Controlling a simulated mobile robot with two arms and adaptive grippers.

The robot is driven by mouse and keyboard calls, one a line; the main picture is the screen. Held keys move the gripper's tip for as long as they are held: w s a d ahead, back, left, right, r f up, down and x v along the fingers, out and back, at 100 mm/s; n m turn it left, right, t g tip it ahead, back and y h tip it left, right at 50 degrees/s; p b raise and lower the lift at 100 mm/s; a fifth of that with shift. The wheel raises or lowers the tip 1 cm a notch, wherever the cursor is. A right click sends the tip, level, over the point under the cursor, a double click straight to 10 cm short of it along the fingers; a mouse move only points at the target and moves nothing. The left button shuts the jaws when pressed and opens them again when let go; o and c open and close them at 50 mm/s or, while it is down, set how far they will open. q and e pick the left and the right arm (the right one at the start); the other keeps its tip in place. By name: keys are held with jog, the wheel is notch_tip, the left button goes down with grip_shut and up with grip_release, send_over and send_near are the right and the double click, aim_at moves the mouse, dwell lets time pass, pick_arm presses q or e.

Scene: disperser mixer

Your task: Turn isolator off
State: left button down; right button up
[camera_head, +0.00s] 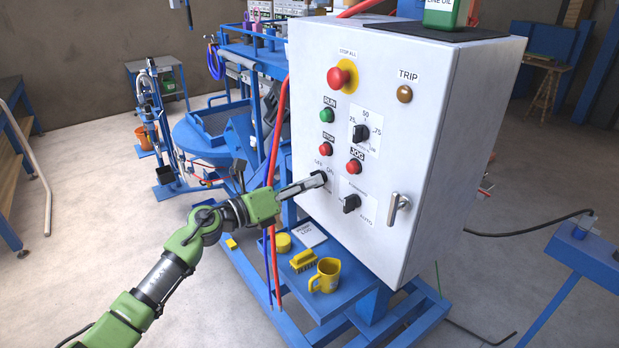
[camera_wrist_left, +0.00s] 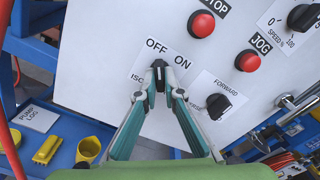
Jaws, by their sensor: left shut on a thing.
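The isolator knob (camera_wrist_left: 158,70) is a small black rotary switch on the white control panel, just below the OFF and ON labels in the left wrist view. Its top end shows under the word OFF; the fingers partly hide the rest, so I cannot tell its exact setting. My left gripper (camera_wrist_left: 160,90) is shut on the knob, one finger on each side. In the head view my left gripper (camera_head: 322,179) reaches the panel from the left and covers the knob. My right gripper is not in view.
The white cabinet (camera_head: 451,146) also carries the red emergency stop (camera_head: 337,77), the selector knob (camera_head: 351,203) and a metal handle (camera_head: 397,208). A yellow mug (camera_head: 326,276) and yellow brush (camera_head: 304,260) sit on the blue shelf below. Red hoses (camera_head: 275,150) run close beside my left arm.

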pick_arm(q)
jog(key=shift+r+n, duration=0.1)
jog(key=shift+n, duration=0.5)
jog(key=c, duration=2.2)
grip_release()
jog(key=shift+o, duration=0.2)
jog(key=v, duration=1.2)
